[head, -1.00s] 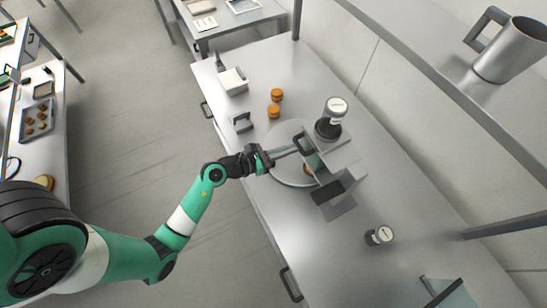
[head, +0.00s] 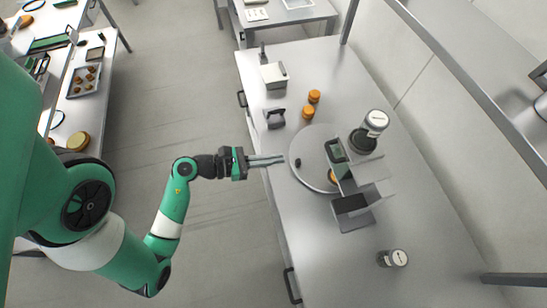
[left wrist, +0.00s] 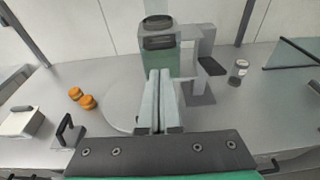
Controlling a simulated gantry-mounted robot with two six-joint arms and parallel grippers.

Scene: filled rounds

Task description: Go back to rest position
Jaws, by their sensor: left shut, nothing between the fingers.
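My left gripper (head: 268,161) is shut and empty. In the head view its fingers point right, over the front edge of the steel table (head: 335,245), just left of the round turntable-like plate (head: 307,172). In the left wrist view the two fingers (left wrist: 159,100) lie together, pointing at the grey and green machine (left wrist: 186,65). The green arm comes in from the left with its elbow low over the floor. My right gripper is not in view.
Two orange rounds (head: 310,104), a grey press-like tool (head: 274,117) and a white box (head: 273,76) stand behind. Floor (head: 180,80) left of the table is clear.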

